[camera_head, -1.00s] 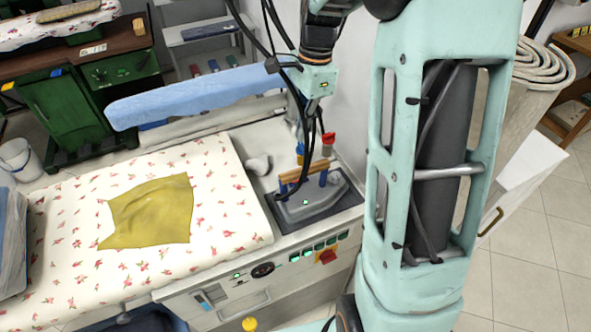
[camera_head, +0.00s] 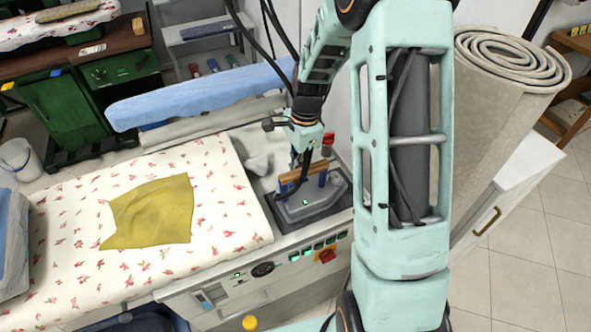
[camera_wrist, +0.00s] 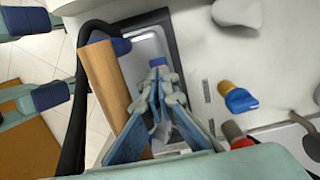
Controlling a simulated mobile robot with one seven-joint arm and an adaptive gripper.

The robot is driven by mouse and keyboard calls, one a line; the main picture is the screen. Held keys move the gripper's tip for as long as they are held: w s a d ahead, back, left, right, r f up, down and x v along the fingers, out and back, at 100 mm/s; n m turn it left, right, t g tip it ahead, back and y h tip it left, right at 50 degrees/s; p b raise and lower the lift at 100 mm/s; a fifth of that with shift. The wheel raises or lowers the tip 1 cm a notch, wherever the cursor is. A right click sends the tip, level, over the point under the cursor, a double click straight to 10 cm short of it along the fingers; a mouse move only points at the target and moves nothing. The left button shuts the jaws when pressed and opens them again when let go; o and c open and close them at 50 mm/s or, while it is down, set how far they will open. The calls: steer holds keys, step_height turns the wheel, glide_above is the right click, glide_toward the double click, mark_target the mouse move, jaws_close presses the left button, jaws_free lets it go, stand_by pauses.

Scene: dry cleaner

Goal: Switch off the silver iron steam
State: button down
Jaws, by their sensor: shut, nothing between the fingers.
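The silver iron (camera_head: 312,207) rests on a dark pad at the right end of the ironing table. It has a wooden handle (camera_head: 303,175) on blue posts, and a small green light shows on its body. My gripper (camera_head: 300,162) is shut and empty, pointing down just behind the handle. In the wrist view my gripper's fingertips (camera_wrist: 159,72) are over the iron, beside the wooden handle (camera_wrist: 103,75), close to a small blue part. I cannot tell whether they touch it. Most of the iron's far side is hidden by the gripper.
Green-lit switches (camera_head: 318,246) and a red switch (camera_head: 327,256) line the table's front panel. A red-topped bottle (camera_head: 327,146) stands behind the iron. A mustard cloth (camera_head: 152,212) lies on the floral cover (camera_head: 225,215). A blue padded arm board (camera_head: 195,93) extends left.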

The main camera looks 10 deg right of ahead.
steer(key=shift+s+a+f+b, duration=0.15)
steer(key=shift+a+f+b, duration=0.15)
steer(key=shift+f+b, duration=0.3)
steer(key=shift+r, duration=0.15)
steer(key=shift+d, duration=0.1)
steer(key=shift+d, duration=0.85)
steer(key=shift+a, duration=0.15)
